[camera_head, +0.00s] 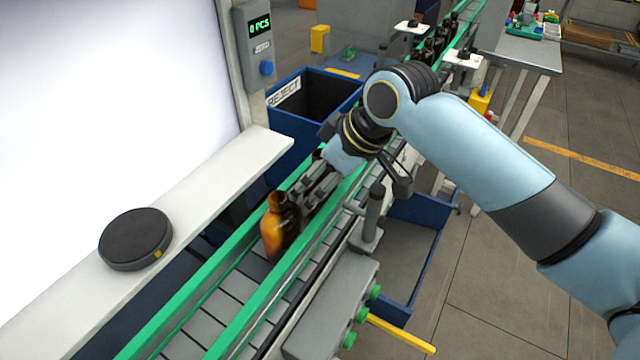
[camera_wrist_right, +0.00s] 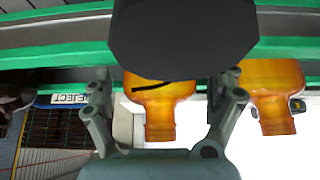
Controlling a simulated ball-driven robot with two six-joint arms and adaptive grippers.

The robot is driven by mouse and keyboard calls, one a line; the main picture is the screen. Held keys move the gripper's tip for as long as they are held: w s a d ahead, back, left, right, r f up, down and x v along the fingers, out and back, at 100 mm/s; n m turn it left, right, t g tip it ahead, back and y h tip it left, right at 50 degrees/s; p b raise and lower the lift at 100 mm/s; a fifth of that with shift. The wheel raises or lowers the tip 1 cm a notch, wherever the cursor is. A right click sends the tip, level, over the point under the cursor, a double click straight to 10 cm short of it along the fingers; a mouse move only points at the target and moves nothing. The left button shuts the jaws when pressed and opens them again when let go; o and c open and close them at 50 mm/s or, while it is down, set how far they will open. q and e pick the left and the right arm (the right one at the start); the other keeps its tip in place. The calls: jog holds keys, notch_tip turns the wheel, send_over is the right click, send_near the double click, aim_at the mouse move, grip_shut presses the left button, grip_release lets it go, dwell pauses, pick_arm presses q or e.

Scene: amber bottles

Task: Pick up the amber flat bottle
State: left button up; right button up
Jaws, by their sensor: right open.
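An amber bottle (camera_head: 280,225) with a dark neck stands on the conveyor, on the near side of my right gripper (camera_head: 314,188). Another amber bottle (camera_wrist_right: 160,108) shows between the two open fingers of my right gripper (camera_wrist_right: 163,90) in the right wrist view, and is mostly hidden by the gripper in the head view. A dark block covers part of it. A second amber bottle (camera_wrist_right: 272,92) stands just outside the right-hand finger there. I cannot tell which bottle is the flat one, or whether the fingers touch either. My left gripper is not in view.
The conveyor's green rails (camera_head: 190,290) run along both sides of the bottles. A blue reject bin (camera_head: 312,98) stands behind the belt. More dark bottles (camera_head: 432,46) stand farther up the line. A black round disc (camera_head: 135,238) lies on the white ledge (camera_head: 222,185) at left.

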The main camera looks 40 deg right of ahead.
jog(key=c, duration=1.4)
jog(key=shift+o, duration=0.2)
